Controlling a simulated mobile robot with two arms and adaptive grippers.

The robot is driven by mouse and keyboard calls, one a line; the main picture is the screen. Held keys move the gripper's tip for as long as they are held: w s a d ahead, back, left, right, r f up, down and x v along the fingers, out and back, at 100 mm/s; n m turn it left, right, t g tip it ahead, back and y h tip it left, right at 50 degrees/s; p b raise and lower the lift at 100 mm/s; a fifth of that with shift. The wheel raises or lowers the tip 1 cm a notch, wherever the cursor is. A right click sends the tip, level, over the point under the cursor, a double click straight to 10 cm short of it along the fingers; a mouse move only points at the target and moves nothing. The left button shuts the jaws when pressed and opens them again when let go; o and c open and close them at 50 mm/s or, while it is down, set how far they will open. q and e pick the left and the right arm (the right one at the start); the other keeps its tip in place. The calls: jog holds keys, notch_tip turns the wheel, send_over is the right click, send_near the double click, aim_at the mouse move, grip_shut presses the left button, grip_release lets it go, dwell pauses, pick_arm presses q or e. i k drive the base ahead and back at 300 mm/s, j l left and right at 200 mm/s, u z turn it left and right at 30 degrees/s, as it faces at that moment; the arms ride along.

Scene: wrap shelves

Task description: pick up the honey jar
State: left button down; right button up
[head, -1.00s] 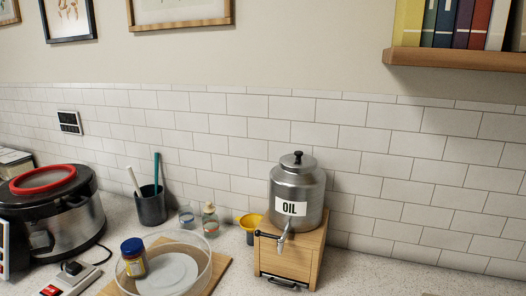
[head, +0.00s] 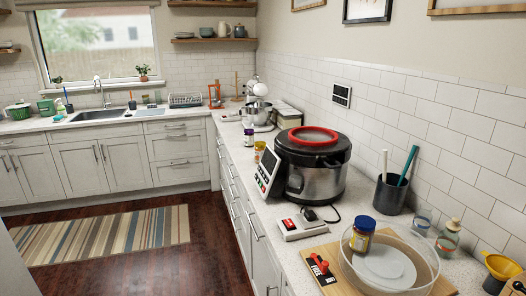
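A jar with a blue lid and a yellowish label (head: 362,236) stands at the left part of a clear glass bowl (head: 347,264) on the counter. I cannot tell whether it is inside the bowl or behind its wall. Its label is too small to read. A jar with a dark lid (head: 249,137) and a small yellow jar (head: 259,152) stand farther back, left of the large cooker. I cannot tell for sure which of these is the honey jar. Neither of my grippers is in view.
The bowl sits on a wooden board (head: 444,287). A large cooker (head: 318,178) with a red ring, a small red-buttoned device (head: 305,224) and a dark utensil cup (head: 390,196) crowd the counter. The floor (head: 190,220) beside the striped rug (head: 110,237) is open.

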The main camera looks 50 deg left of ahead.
aim_at(258, 152)
jog(key=j, duration=0.6)
jog(key=i+j+u, duration=0.1)
jog(key=j, duration=0.5)
jog(key=i+j, duration=0.1)
jog(key=j, duration=0.5)
jog(key=j+u, duration=0.1)
jog(key=j, duration=0.5)
jog(key=i+j, duration=0.15)
jog(key=j, duration=0.45)
jog(key=u, duration=0.05)
